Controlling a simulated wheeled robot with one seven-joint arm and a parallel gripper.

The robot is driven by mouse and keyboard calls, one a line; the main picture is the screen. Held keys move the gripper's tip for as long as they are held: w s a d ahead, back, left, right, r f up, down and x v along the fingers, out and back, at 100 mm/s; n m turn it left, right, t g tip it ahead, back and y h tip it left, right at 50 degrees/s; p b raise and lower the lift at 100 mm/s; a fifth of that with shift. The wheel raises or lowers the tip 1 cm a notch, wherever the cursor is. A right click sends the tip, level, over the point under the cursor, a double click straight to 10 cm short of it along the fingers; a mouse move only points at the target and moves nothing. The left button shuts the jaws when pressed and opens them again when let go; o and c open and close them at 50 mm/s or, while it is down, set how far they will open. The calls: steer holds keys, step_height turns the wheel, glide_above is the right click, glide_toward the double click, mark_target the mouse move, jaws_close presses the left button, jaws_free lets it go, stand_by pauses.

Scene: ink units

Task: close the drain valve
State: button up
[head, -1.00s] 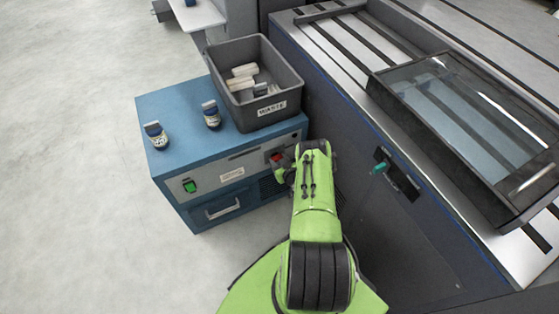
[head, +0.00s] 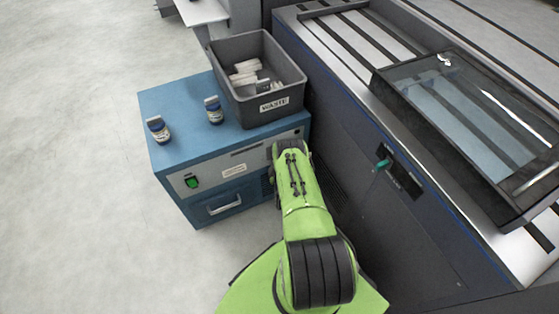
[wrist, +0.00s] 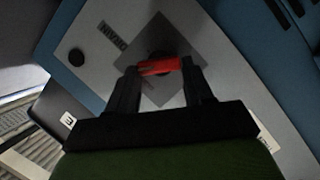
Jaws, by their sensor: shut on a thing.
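The drain valve's red handle (wrist: 159,66) shows in the wrist view, in front of a grey diamond-shaped plate (wrist: 158,92) on the cabinet's pale front panel. My gripper (wrist: 160,70) is shut on the red handle, with one dark finger at each end of it. In the wrist view the handle lies nearly level across the picture, slightly tilted. In the head view my green arm hides the valve and my gripper at the right end of the blue cabinet's (head: 165,105) front.
A grey waste bin (head: 237,108) with several pale pieces in it stands on the cabinet, beside two small bottles (head: 158,129) (head: 214,110). A green switch (head: 192,182) and a drawer handle (head: 224,206) are on the front. A dark machine (head: 400,235) stands close on the right.

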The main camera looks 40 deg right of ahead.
steer(key=shift+a+f+n+t+h+b, duration=0.1)
steer(key=shift+f+n+t+h+b, duration=0.4)
steer(key=shift+n, duration=0.95)
steer(key=shift+n+t+h+p, duration=0.2)
steer(key=shift+n+h, duration=0.6)
steer(key=shift+n, duration=0.65)
steer(key=o, duration=1)
steer(key=shift+o, duration=0.2)
